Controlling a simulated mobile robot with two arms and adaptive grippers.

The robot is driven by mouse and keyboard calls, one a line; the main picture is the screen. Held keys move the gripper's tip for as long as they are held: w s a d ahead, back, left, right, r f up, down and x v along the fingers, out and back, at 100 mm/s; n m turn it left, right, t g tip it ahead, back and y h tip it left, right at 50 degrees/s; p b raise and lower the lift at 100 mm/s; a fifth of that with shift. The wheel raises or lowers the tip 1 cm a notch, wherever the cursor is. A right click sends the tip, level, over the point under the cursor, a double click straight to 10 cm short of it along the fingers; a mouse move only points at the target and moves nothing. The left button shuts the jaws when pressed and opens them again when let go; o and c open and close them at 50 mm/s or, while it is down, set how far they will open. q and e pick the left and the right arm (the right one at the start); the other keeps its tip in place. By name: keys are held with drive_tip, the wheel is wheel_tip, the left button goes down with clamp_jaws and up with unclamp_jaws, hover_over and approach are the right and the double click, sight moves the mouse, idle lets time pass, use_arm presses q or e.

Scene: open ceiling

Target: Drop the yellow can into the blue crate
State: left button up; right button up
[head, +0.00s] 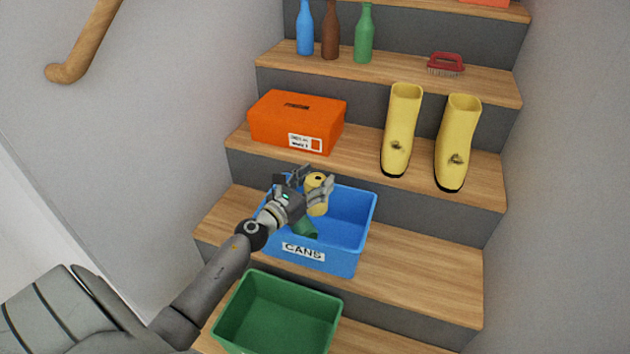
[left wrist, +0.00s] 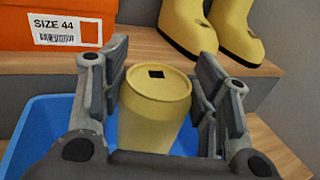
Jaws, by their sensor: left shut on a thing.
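The yellow can (head: 317,207) is upright between the fingers of my left gripper (head: 312,182), over the blue crate (head: 342,262). The left wrist view shows the can (left wrist: 155,118) close up, with a dark opening in its top and a finger on each side. My left gripper is shut on it. The crate, labelled CANS, stands on a wooden step; its blue wall also shows in the left wrist view (left wrist: 38,132). A green can (head: 306,229) lies inside the crate, partly hidden by my gripper. My right gripper is not in view.
A green crate (head: 277,312) stands on the step below. An orange shoebox (head: 297,120) and yellow boots (head: 402,130) are on the step above. Bottles (head: 331,35) and a red brush (head: 445,61) stand higher. The step right of the blue crate is clear.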

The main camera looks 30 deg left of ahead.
use_arm(q)
drive_tip(key=o, duration=0.8)
drive_tip(key=s, duration=1.2)
drive_tip(key=shift+a, duration=0.4)
